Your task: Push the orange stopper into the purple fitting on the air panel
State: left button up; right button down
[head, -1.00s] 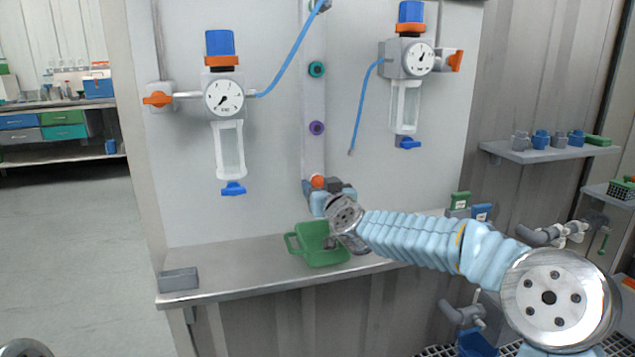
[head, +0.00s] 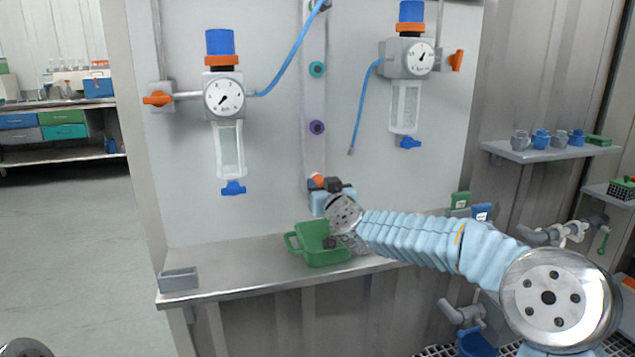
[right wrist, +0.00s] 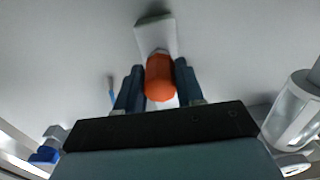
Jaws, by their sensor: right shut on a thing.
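The orange stopper (head: 317,178) is held between the two dark fingers of my right gripper (head: 325,184), in front of the lower end of the vertical strip on the air panel. In the right wrist view the stopper (right wrist: 160,78) sits between the fingertips of the gripper (right wrist: 158,84), which are shut on its sides. The purple fitting (head: 317,127) is a round port on the strip, above the stopper and apart from it in the head view. I cannot make out the fitting in the right wrist view. My left gripper is not in view.
A teal fitting (head: 317,69) sits higher on the strip. Gauge units stand left (head: 224,98) and right (head: 406,60), with blue hoses hanging near the strip. A green container (head: 320,250) stands on the shelf (head: 235,276) below my gripper.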

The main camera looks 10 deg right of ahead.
jog(key=s+b, duration=0.2)
jog(key=s, duration=0.4)
dwell(1.0)
jog(key=shift+d, duration=0.1)
